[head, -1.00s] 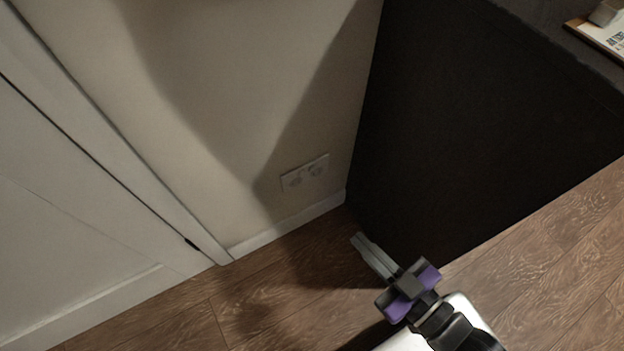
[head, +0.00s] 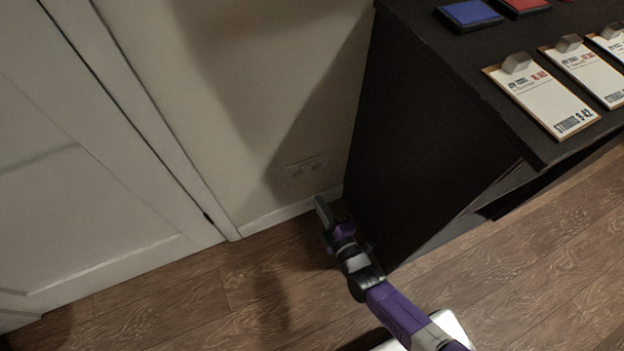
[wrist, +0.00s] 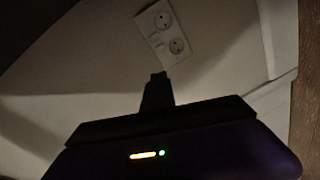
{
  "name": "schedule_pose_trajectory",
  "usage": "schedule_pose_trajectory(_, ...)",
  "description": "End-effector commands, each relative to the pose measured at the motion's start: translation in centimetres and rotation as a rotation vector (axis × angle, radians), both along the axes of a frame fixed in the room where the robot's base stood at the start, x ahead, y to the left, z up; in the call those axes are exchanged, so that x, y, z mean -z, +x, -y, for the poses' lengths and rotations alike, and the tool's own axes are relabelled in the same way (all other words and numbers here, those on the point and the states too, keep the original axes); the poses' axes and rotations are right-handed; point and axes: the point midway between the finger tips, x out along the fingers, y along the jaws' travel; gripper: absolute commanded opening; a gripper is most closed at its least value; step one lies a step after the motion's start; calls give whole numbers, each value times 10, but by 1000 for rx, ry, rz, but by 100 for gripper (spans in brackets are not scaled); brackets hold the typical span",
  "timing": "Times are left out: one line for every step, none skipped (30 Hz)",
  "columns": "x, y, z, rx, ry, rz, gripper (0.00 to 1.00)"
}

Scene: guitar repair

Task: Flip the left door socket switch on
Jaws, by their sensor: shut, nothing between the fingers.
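A white double wall socket (head: 305,167) sits low on the wall between the door and the dark cabinet, in shadow in the head view. It also shows in the wrist view (wrist: 168,32), tilted, with two round outlets and small switches beside them. The switch positions are too small and dark to tell. My gripper (head: 319,200) is shut and empty. It points at the wall just below and right of the socket in the head view. In the wrist view the fingertips (wrist: 158,76) are below the socket plate and appear apart from it.
A white door (head: 100,160) and its frame stand to the left. A dark cabinet (head: 415,130) stands close on the right, with clipboards (head: 545,98) and a blue pad (head: 469,14) on top. The wood floor (head: 240,290) is clear in front.

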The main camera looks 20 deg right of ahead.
Motion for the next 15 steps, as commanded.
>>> schedule_pose_trajectory(14, -7, 7, 8, -66, -16, 0)
schedule_pose_trajectory(18, -10, 10, 8, -105, -22, 0)
schedule_pose_trajectory(21, -13, 12, 9, -150, -23, 0)
schedule_pose_trajectory(22, -14, 13, 8, -180, -22, 0)
schedule_pose_trajectory(21, -14, 14, 7, -206, -18, 0)
schedule_pose_trajectory(20, -14, 14, 6, -236, -13, 0)
schedule_pose_trajectory(19, -14, 15, 5, -256, -9, 0)
schedule_pose_trajectory(19, -14, 15, 3, -272, -8, 0)
schedule_pose_trajectory(18, -14, 15, 2, -289, -5, 0)
schedule_pose_trajectory(18, -14, 15, 1, -299, -5, 0)
schedule_pose_trajectory(18, -14, 15, 0, -307, -5, 0)
schedule_pose_trajectory(18, -14, 15, -1, -312, -4, 0)
schedule_pose_trajectory(18, -14, 15, -1, -314, -4, 0)
schedule_pose_trajectory(18, -14, 15, -1, -315, -4, 0)
schedule_pose_trajectory(18, -14, 15, -2, -316, -4, 0)
